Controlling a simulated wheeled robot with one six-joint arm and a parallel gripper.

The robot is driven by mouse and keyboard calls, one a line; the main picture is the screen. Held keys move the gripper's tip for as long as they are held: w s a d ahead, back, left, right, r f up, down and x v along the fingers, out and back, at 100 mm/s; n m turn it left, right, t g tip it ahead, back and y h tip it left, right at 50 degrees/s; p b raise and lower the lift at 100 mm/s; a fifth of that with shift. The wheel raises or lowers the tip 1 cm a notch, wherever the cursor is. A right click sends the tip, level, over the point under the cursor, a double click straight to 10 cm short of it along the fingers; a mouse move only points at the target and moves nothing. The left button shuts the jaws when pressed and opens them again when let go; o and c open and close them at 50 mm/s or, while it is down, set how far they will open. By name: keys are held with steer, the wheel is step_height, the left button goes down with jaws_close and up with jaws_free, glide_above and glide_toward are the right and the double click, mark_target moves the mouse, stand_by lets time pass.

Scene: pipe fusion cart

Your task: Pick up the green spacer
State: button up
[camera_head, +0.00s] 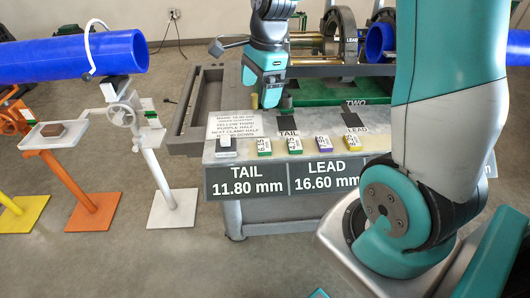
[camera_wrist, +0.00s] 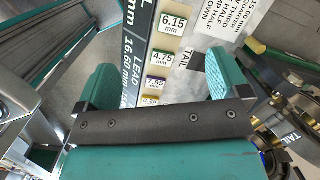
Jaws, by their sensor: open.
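A row of small labelled spacers lies on the cart's grey front shelf. Two of them look green: the left one (camera_head: 264,147), marked 6.15 mm, and the one beside it (camera_head: 295,145), marked 4.75 mm. Both also show in the wrist view, the 6.15 mm spacer (camera_wrist: 173,22) and the 4.75 mm spacer (camera_wrist: 163,58). My gripper (camera_head: 269,98) hangs above the cart, behind the row in the head view. In the wrist view my gripper (camera_wrist: 162,74) is open and empty, its fingers on either side of the row's line; the 4.75 mm spacer appears between them.
A purple spacer (camera_head: 323,144) and a yellow spacer (camera_head: 353,143) continue the row to the right. TAIL (camera_head: 288,123) and LEAD (camera_head: 352,120) dark pads lie behind. A blue pipe (camera_head: 75,58) rests on stands at left.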

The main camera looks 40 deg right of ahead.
steer(key=w+d+f+m, duration=0.1)
steer(key=d+f+m, duration=0.2)
steer(key=d+m, duration=0.2)
steer(key=p, duration=0.1)
glide_above(264, 145)
steer(key=f, duration=1.1)
steer(key=shift+s+d+f, duration=0.1)
steer(key=shift+d+f, duration=0.05)
steer(key=shift+d, duration=0.2)
steer(key=shift+a+f+p, duration=0.15)
steer(key=shift+f+p, duration=0.3)
steer(key=shift+f, duration=1.05)
steer(key=shift+a+f+p, duration=0.15)
steer(key=shift+f+p, duration=0.25)
steer(key=shift+f, duration=1.05)
steer(key=shift+c, duration=0.4)
steer(key=c, duration=0.9)
